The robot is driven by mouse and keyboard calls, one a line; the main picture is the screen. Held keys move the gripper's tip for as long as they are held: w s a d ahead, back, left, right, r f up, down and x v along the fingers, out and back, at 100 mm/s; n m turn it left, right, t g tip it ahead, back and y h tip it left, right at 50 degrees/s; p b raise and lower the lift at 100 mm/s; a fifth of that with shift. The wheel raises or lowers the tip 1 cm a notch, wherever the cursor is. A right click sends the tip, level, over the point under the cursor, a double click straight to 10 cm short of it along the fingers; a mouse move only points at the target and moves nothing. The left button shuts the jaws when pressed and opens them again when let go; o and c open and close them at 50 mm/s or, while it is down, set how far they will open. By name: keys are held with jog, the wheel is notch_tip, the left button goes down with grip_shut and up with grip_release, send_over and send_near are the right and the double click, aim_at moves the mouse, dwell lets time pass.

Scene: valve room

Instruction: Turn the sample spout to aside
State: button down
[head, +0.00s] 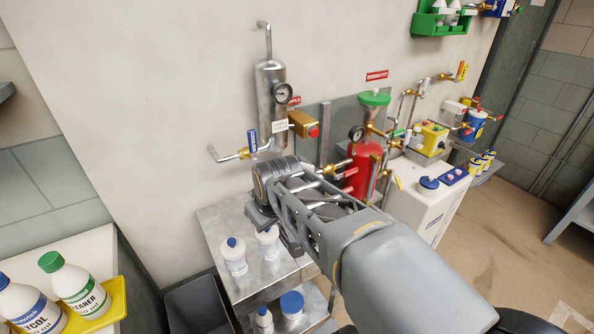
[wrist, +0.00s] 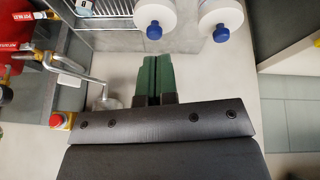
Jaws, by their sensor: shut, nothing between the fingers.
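In the wrist view, a bent silver tube that looks like the sample spout (wrist: 88,79) runs from the upper left, left of my fingers. In the head view, my wrist covers part of the pipework in front of the red vessel (head: 365,168), so I cannot pick out the spout surely there. The green fingers are hidden in that view.
White bottles with blue caps (head: 233,256) stand on the metal bench (head: 222,222) below my wrist. A steel cylinder with a gauge (head: 270,95) and a blue-handled valve (head: 252,141) are on the wall. A yellow tray (head: 112,301) with bottles is at lower left. A dark bin (head: 197,303) stands beside the bench.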

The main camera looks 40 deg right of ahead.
aim_at(309, 165)
jog(key=w+d+r+n+t+h+b, duration=0.1)
jog(key=w+d+r, duration=0.15)
jog(key=d, duration=0.35)
jog(key=w+d+r+n+t+h, duration=0.1)
jog(key=w+d+r, duration=0.1)
jog(key=w+d, duration=0.35)
jog(key=shift+h, duration=0.3)
jog(key=shift+w+d+f+p, duration=0.15)
jog(key=shift+w+d+f, duration=0.75)
jog(key=shift+d+f, duration=0.4)
jog(key=shift+w+d+f+p, duration=0.1)
jog(key=shift+w+d+f, duration=0.85)
jog(key=shift+d, duration=0.5)
jog(key=shift+w+d+f+p, duration=0.15)
jog(key=shift+w+d+f, duration=0.75)
jog(key=shift+d+f, duration=0.4)
jog(key=shift+d+r, duration=0.1)
jog(key=shift+r, duration=0.05)
jog(key=shift+w+d+f+b, duration=0.1)
jog(key=shift+w+d+b, duration=0.05)
jog(key=shift+d+b, duration=0.3)
jog(key=shift+w+d+f+b, duration=0.15)
jog(key=shift+d+b, duration=0.1)
jog(key=shift+d, duration=0.3)
jog(key=shift+w+d+r, duration=0.1)
jog(key=shift+d+r, duration=0.05)
jog(key=shift+d, duration=0.15)
jog(key=shift+r, duration=0.15)
